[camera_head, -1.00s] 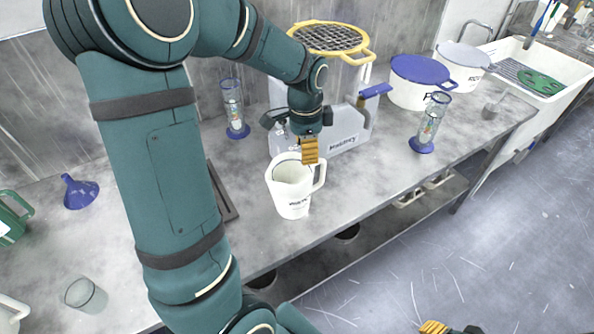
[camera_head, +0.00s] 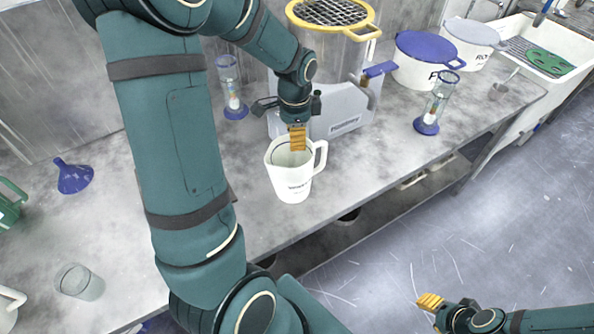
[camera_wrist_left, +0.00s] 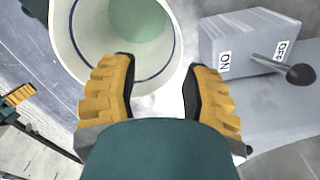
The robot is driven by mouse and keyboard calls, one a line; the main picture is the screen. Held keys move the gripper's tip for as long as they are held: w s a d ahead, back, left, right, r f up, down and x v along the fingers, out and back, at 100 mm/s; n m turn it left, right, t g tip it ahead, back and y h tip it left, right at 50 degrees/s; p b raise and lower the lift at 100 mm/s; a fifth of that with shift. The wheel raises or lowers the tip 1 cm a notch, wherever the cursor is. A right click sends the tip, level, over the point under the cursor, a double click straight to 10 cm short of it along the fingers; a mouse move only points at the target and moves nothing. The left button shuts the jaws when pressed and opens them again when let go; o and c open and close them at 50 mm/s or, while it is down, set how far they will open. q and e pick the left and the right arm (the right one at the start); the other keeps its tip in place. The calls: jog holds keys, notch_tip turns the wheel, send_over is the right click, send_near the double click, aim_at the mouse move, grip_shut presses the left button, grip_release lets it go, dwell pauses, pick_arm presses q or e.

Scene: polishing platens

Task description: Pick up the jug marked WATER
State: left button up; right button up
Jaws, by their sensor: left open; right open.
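The white jug (camera_head: 291,178) with dark lettering stands upright on the grey bench; its word is too blurred in the head view to read surely. Its handle is on the right side. My left gripper (camera_head: 297,140) points down at the jug's mouth, at its rear rim. In the left wrist view the jug (camera_wrist_left: 66,40) fills the upper left, with pale green inside. The two orange fingertips of my left gripper (camera_wrist_left: 160,92) are apart near the rim, with nothing held between them. My right gripper (camera_head: 431,302) is over the floor, away from the bench, open and empty.

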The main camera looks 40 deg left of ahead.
pick_arm(q)
send_over(295, 165)
notch_tip(295, 165, down, 5)
jog(key=shift+f+b, duration=0.1)
jog(key=shift+b, duration=0.25)
grip_shut()
